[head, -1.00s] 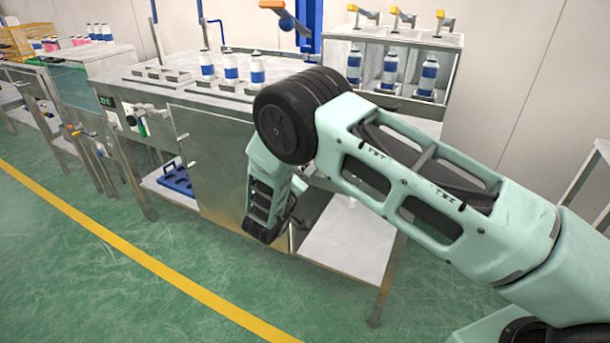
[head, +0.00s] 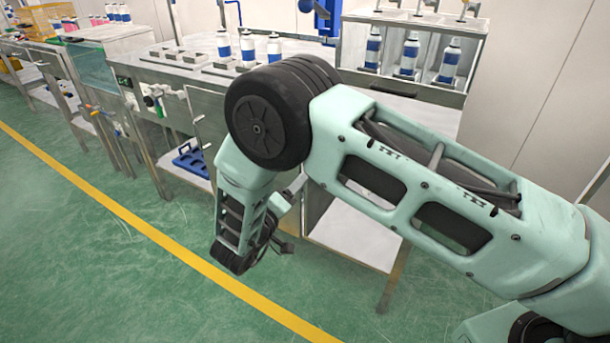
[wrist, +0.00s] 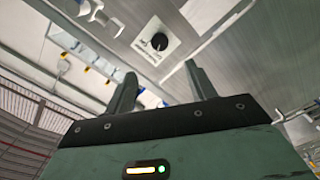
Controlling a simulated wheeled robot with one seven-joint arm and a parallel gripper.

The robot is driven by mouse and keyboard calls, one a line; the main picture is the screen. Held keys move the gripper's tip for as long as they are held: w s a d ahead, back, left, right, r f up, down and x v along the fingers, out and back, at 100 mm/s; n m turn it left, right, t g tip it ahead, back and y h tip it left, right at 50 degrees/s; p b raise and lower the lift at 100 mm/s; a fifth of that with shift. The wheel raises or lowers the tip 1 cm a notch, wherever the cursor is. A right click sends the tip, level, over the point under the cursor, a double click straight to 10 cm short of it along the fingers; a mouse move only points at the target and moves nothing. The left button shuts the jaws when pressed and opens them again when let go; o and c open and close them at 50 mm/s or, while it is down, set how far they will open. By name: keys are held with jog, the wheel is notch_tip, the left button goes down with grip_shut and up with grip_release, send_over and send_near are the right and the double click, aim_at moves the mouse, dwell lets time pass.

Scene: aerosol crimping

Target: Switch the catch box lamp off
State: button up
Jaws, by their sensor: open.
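A black round knob (wrist: 159,41) sits on a white plate on a metal face in the wrist view, ahead of my gripper (wrist: 160,88). The two fingers are apart with nothing between them, and they do not touch the knob. In the head view my gripper hangs low in front of the metal bench (head: 160,72), mostly hidden behind my wrist. I cannot pick out the catch box lamp for certain, nor tell whether it is lit. Which way the knob is turned is too small to read.
Several blue-and-white cans (head: 247,46) stand on the bench top, more in the metal rack (head: 405,90) at the back right. A small control panel (head: 152,98) is on the bench front. A blue tray (head: 190,162) lies on a low shelf. Green floor left of the yellow line (head: 140,215) is clear.

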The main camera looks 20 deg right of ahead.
jog(key=v, duration=0.3)
jog(key=shift+s+a, duration=0.15)
dwell(0.3)
jog(key=w+a+r+y, duration=0.3)
jog(key=a+r+y, duration=0.5)
jog(key=y, duration=0.4)
jog(key=s+a+r+n+g+y, duration=0.35)
jog(key=s+r+g+y, duration=0.2)
jog(key=s, duration=0.35)
jog(key=s+d+r+n+g+h, duration=0.15)
jog(key=s+d+g, duration=0.25)
jog(key=s+d, duration=0.6)
jog(key=s+d+g+h, duration=0.25)
jog(key=s+d, duration=0.35)
jog(key=s, duration=0.8)
notch_tip(320, 180, up, 15)
jog(key=p, duration=1.4)
jog(key=shift+f+g, duration=0.25)
jog(key=shift+g, duration=0.15)
